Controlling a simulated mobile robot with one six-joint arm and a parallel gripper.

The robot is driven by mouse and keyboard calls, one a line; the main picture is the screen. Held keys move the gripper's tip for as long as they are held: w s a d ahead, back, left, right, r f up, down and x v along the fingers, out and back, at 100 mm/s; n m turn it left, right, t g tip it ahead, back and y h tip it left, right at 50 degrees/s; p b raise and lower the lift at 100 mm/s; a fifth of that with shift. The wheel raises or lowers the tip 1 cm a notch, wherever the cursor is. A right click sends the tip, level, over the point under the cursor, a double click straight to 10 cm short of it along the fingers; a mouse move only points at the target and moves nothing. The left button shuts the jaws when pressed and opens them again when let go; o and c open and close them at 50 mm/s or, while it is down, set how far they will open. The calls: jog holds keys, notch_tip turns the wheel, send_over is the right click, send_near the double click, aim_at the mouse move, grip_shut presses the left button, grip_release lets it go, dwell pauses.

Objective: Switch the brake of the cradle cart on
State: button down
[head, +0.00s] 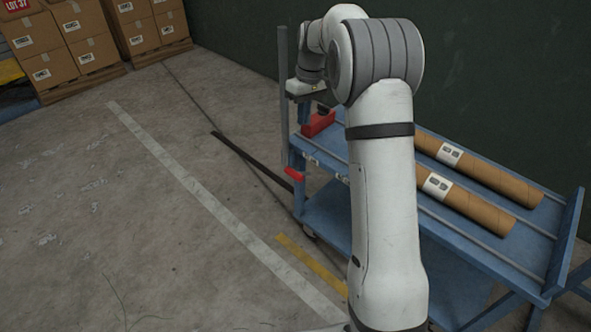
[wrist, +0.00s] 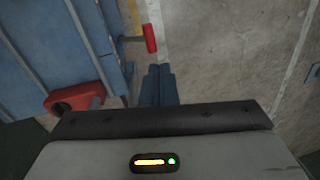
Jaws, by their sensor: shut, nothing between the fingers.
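The blue cradle cart (head: 330,210) stands on the right in the head view, with two brown tubes (head: 465,205) lying on its top. A red-tipped lever (head: 294,174) sticks out from its near left end; it also shows in the wrist view (wrist: 150,38). A larger red part (head: 318,123) sits on the cart's top at that end and also shows in the wrist view (wrist: 75,98). Which red part is the brake is not marked. My gripper (wrist: 158,70) is shut and empty, beside the cart's end, apart from the lever in the picture. My arm hides the cart's middle.
A grey upright post (head: 283,95) stands at the cart's left end. Stacked cartons (head: 75,45) are at the back left. A dark wall (head: 500,90) is behind the cart. The concrete floor left of the cart is clear, with a white line (head: 185,180).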

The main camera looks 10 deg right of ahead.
jog(key=n+b, duration=0.1)
jog(key=b, duration=0.1)
send_over(294, 171)
jog(key=w+d, duration=0.2)
jog(key=d, duration=0.1)
notch_tip(294, 171, down, 7)
jog(key=shift+a+f+g, duration=0.1)
jog(key=shift+a+g, duration=0.1)
jog(key=shift+g, duration=0.1)
jog(key=shift+s, duration=0.1)
jog(key=f+b, duration=0.1)
jog(key=f, duration=0.3)
jog(key=s+a+f+b, duration=0.1)
jog(key=f, duration=0.4)
jog(key=a+f+b, duration=0.1)
jog(key=f, duration=0.3)
jog(key=shift+s+a+f, duration=0.1)
jog(key=shift+s+f, duration=0.2)
jog(key=shift+f, duration=0.1)
